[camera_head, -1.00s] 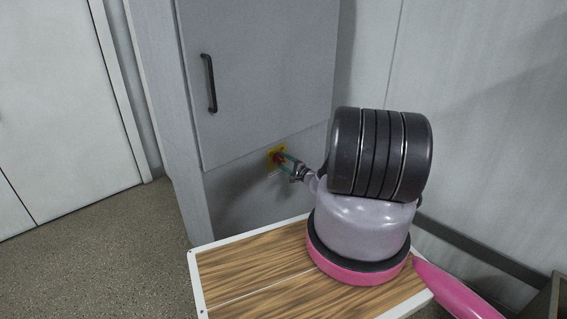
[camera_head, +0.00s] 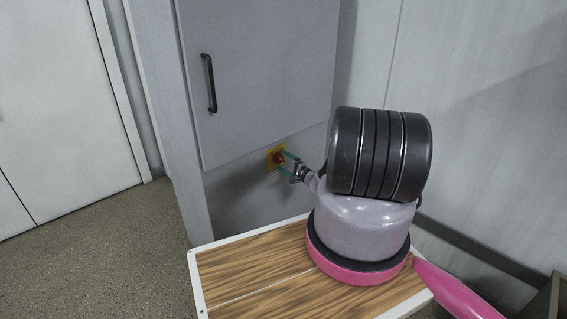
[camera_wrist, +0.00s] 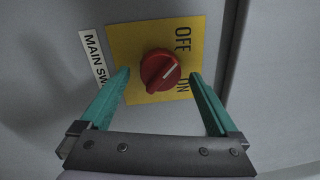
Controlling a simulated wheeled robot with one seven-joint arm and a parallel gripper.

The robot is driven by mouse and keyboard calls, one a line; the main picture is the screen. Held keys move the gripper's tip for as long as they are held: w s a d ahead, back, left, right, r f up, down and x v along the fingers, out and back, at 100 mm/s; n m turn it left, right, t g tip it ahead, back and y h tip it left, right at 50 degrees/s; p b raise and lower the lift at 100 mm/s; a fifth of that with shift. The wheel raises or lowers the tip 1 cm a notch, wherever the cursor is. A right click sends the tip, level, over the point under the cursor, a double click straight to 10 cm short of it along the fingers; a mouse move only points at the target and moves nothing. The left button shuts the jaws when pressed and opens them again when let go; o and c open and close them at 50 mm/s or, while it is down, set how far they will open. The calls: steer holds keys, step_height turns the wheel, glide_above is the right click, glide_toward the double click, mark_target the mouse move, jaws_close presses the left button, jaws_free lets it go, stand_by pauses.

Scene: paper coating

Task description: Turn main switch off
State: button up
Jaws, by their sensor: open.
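The main switch is a red round knob (camera_wrist: 160,70) on a yellow plate (camera_wrist: 124,39), low on the grey cabinet; the plate also shows in the head view (camera_head: 271,152). My gripper (camera_wrist: 160,75) is open and empty. Its two green fingers show on either side of the knob, with clear gaps to it in the picture. In the head view my gripper (camera_head: 284,161) is just right of the knob. The depth gap to the knob is hard to judge.
The grey cabinet (camera_head: 262,70) has a closed door with a black handle (camera_head: 209,83) above the switch. A label reading MAIN SW (camera_wrist: 94,57), partly cut off by a finger, is beside the plate. Open floor (camera_head: 95,255) lies at the left.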

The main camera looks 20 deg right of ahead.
steer(key=v, duration=1)
steer(key=shift+s, duration=0.25)
steer(key=shift+d+f, duration=0.1)
